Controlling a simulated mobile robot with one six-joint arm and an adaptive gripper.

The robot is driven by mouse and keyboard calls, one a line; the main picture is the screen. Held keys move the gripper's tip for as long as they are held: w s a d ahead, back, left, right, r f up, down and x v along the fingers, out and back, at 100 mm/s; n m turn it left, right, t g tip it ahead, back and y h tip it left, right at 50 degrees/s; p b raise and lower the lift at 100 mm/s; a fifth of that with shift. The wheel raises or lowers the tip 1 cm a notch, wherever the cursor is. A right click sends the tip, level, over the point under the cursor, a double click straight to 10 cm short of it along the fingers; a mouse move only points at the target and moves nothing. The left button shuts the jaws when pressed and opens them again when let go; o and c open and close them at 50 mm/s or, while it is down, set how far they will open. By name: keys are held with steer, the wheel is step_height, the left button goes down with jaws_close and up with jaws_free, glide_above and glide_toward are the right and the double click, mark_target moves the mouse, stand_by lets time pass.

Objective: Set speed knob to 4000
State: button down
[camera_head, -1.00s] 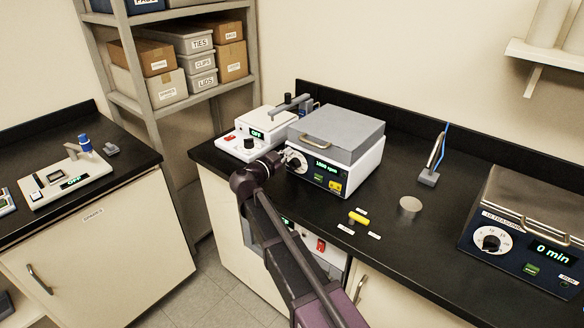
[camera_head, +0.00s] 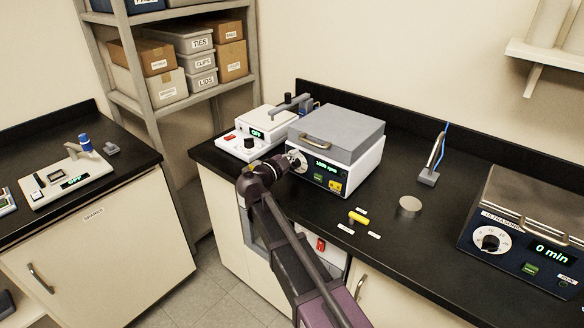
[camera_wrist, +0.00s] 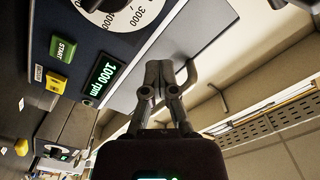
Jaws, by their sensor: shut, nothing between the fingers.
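The speed knob (camera_head: 297,161) sits in a white dial on the dark front panel of a white machine with a grey lid (camera_head: 337,130). In the wrist view the black knob (camera_wrist: 105,4) is cut by the top edge, with 3000 readable on its dial. The green display (camera_wrist: 105,76) reads 1000 rpm, and it also shows in the head view (camera_head: 323,167). My gripper (camera_wrist: 160,68) is shut and empty, apart from the knob in the wrist view. In the head view my gripper (camera_head: 284,165) is just in front of the dial, partly hidden by my wrist.
A green START button (camera_wrist: 62,49) and a yellow button (camera_wrist: 56,82) are on the same panel. A smaller white device (camera_head: 250,143) reading OFF stands to the left. An ultrasonic bath (camera_head: 520,235) stands at the right. Counter between them holds small items.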

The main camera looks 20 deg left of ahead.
stand_by(0.3)
steer(key=shift+s+d+f+m+b, duration=0.15)
steer(key=shift+d+m, duration=0.25)
steer(key=shift+m, duration=0.45)
steer(key=shift+s+d+f+m+b, duration=0.2)
steer(key=shift+d+m, duration=0.2)
steer(key=shift+m, duration=0.4)
steer(key=shift+s+d+f+m+b, duration=0.15)
steer(key=shift+d+m, duration=0.25)
steer(key=shift+m, duration=0.45)
steer(key=c, duration=1.2)
jaws_free()
steer(key=shift+o, duration=0.2)
steer(key=shift+r, duration=0.1)
steer(key=a+n, duration=0.1)
steer(key=r+n+p, duration=0.1)
steer(key=n, duration=0.1)
steer(key=w+a+n, duration=0.1)
steer(key=shift+a+r+n+p, duration=0.3)
steer(key=shift+n+p, duration=0.1)
